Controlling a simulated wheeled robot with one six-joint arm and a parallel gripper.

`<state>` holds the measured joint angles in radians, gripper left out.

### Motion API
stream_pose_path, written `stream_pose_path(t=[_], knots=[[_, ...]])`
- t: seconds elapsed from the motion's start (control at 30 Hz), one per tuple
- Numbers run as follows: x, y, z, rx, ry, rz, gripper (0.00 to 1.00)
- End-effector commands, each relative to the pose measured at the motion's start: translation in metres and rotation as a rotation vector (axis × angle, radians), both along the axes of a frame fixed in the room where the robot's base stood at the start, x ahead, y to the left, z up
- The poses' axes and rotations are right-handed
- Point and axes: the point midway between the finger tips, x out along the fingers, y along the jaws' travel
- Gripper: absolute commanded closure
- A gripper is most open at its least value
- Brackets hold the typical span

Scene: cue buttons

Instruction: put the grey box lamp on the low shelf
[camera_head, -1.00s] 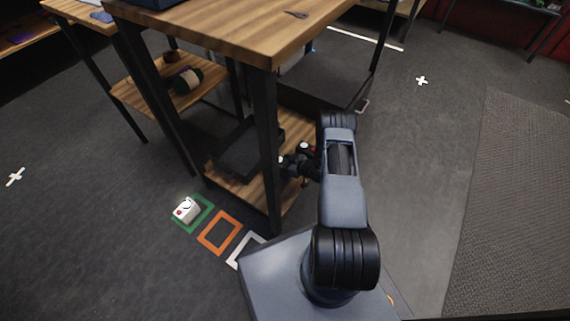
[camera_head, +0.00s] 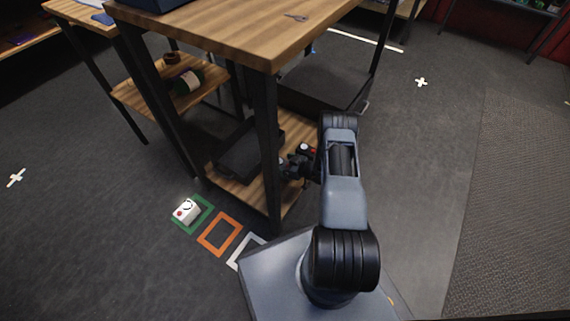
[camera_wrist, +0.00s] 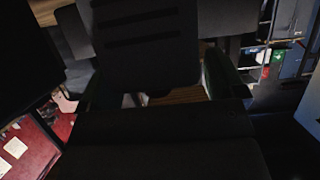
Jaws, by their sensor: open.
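My gripper (camera_head: 291,167) is at the right side of the low shelf (camera_head: 238,192), just above its wooden board and behind a table leg. In the wrist view my gripper (camera_wrist: 155,92) has its two dark fingers spread apart, so it is open. A dark slotted block (camera_wrist: 148,45) shows between and beyond the fingers; I cannot tell whether it is the grey box lamp or touches them. I cannot clearly make out the lamp in the head view. A small dark item with a white and red top (camera_head: 305,149) is beside my gripper.
A black tray (camera_head: 240,160) lies on the low shelf, left of my gripper. Orange (camera_head: 219,233) and white squares are bare. Black table legs (camera_head: 266,150) flank the shelf. Floor at right is clear.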

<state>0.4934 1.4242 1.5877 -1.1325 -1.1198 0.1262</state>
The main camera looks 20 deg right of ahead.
Motion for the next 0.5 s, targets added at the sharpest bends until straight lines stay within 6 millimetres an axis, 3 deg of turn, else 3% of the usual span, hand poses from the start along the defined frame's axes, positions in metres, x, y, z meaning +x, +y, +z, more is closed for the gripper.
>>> stream_pose_path(t=[0.5], knots=[[-0.072, -0.049, 0.038, 0.002, 0.000, -0.006, 0.11]])
